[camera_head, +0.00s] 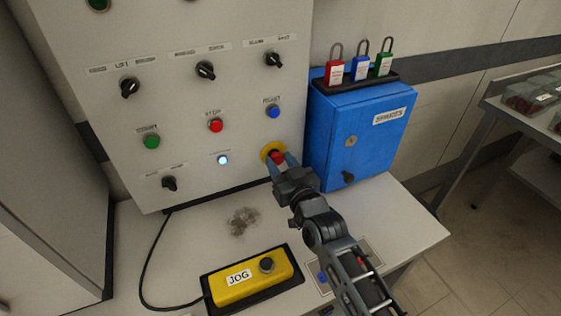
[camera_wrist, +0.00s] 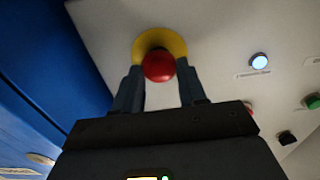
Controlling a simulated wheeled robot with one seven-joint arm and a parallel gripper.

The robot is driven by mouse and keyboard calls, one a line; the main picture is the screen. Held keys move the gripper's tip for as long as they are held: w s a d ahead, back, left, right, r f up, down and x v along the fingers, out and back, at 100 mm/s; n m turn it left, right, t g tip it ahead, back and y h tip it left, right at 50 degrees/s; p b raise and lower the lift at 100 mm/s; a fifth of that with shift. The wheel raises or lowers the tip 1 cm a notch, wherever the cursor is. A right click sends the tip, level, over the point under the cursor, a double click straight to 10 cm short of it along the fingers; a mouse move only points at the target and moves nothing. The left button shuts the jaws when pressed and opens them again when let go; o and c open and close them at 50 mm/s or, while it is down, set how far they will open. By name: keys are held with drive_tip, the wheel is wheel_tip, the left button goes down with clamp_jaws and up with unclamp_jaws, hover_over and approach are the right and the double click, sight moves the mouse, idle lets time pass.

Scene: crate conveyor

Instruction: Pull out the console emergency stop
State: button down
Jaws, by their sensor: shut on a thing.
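The console emergency stop (camera_head: 278,157) is a red mushroom button on a yellow ring, low at the right of the console face (camera_head: 235,95). My gripper (camera_head: 279,162) reaches it from the front right. In the wrist view the red button (camera_wrist: 158,67) sits between the two fingers (camera_wrist: 160,85), with the yellow ring (camera_wrist: 174,43) behind it. The fingers are shut on the button's sides. The fingers hide part of the button in the head view.
A blue SPARES box (camera_head: 340,135) stands close to the right of my gripper, with several padlocks on top. A yellow JOG pendant (camera_head: 245,281) lies on the bench below. The lit white button (camera_head: 223,160) and red STOP button (camera_head: 215,125) are to the left.

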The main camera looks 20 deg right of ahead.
drive_tip(key=shift+s, duration=0.5)
drive_tip(key=c, duration=0.6)
unclamp_jaws()
drive_tip(key=shift+c, duration=0.2)
drive_tip(key=shift+s, duration=0.1)
drive_tip(key=shift+s+r+p, duration=0.15)
drive_tip(key=shift+s+p, duration=0.15)
drive_tip(key=shift+p, duration=0.3)
drive_tip(key=s+p, duration=0.1)
drive_tip(key=s, duration=0.6)
drive_tip(key=shift+f, duration=0.2)
